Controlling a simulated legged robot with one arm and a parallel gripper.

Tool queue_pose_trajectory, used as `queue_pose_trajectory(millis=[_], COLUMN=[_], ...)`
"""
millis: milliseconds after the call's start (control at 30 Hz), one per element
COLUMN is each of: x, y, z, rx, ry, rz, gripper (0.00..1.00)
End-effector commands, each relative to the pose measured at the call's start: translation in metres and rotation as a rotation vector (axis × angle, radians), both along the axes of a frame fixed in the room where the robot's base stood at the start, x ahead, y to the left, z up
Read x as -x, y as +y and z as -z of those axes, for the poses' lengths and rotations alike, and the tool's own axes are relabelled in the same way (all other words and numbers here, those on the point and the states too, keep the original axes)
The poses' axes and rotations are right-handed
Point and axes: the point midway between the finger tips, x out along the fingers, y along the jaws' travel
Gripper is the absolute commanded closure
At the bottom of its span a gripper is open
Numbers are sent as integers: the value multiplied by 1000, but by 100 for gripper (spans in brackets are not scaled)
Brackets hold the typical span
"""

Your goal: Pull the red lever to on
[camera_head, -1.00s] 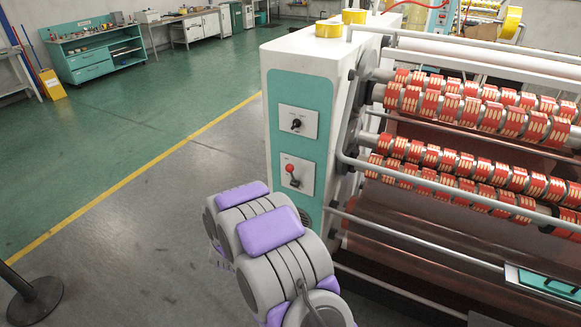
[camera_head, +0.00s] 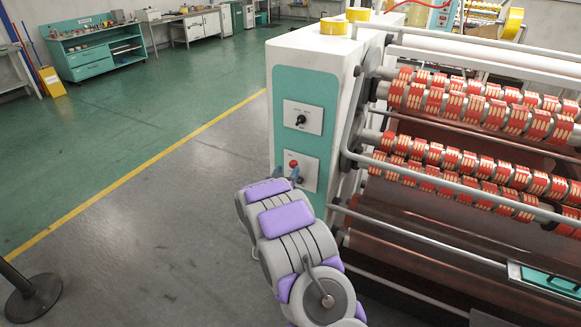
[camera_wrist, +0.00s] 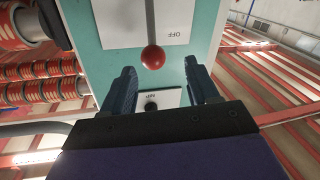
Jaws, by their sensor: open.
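The red lever's round knob (camera_head: 293,164) shows at the lower switch plate (camera_head: 308,178) on the machine's teal end panel. In the wrist view the red knob (camera_wrist: 153,57) sits on a thin grey stem over a white plate marked OFF. In the head view my gripper (camera_head: 287,174) is at the lower plate, partly hidden behind my arm. The knob appears untouched.
A black knob switch (camera_head: 301,120) sits on the plate above the lever; it also shows in the wrist view (camera_wrist: 151,106). Rollers with red tape rings (camera_head: 450,105) fill the machine's right side. A metal bar (camera_head: 420,177) runs beside the panel.

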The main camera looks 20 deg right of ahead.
Motion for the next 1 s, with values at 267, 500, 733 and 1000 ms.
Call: queue_pose_trajectory(millis=[267, 500, 733, 1000], x=[-27, -35, -36, -35], y=[-29, -30, -30, -34], z=[-1, 0, -1, 0], rx=[-3, 0, 1, -3], ry=[-4, 2, 1, 0], rz=[3, -1, -1, -1], gripper=[40, 40, 40, 63])
